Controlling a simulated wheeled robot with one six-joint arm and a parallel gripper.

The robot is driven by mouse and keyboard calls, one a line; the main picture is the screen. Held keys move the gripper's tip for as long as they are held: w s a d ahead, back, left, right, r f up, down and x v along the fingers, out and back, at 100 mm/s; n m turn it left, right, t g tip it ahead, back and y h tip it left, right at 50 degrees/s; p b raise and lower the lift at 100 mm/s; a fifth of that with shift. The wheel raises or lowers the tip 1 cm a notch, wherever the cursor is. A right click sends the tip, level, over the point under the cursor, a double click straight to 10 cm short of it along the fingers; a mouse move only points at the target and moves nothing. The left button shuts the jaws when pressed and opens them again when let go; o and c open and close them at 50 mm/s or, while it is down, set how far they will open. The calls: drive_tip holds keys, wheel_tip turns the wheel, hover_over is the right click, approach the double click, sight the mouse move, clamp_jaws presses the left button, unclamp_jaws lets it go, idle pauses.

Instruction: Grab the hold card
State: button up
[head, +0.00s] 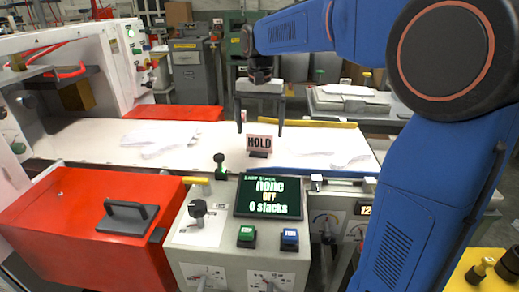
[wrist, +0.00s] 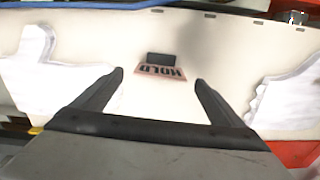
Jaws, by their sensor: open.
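The hold card (head: 261,143) is a small pale pink card with HOLD in black letters. It stands on a dark base on the white table, behind the control panel. In the wrist view the hold card (wrist: 162,71) appears upside down, between and beyond the fingertips. My gripper (head: 259,132) is open above and around the card's position in the head view, pointing down. In the wrist view my gripper (wrist: 159,77) has its two dark fingers wide apart with nothing between them. I cannot tell the exact height of the fingertips over the card.
White film gloves lie left (head: 170,140) and right (head: 335,157) of the card on the white table (head: 100,150). A control panel (head: 215,232) with a screen (head: 269,197), knobs and buttons stands in front. A red box (head: 105,230) is at front left.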

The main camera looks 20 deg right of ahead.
sight(259, 135)
drive_tip(key=shift+s+a+f, duration=0.1)
drive_tip(key=shift+f, duration=1.45)
drive_tip(key=c, duration=1.4)
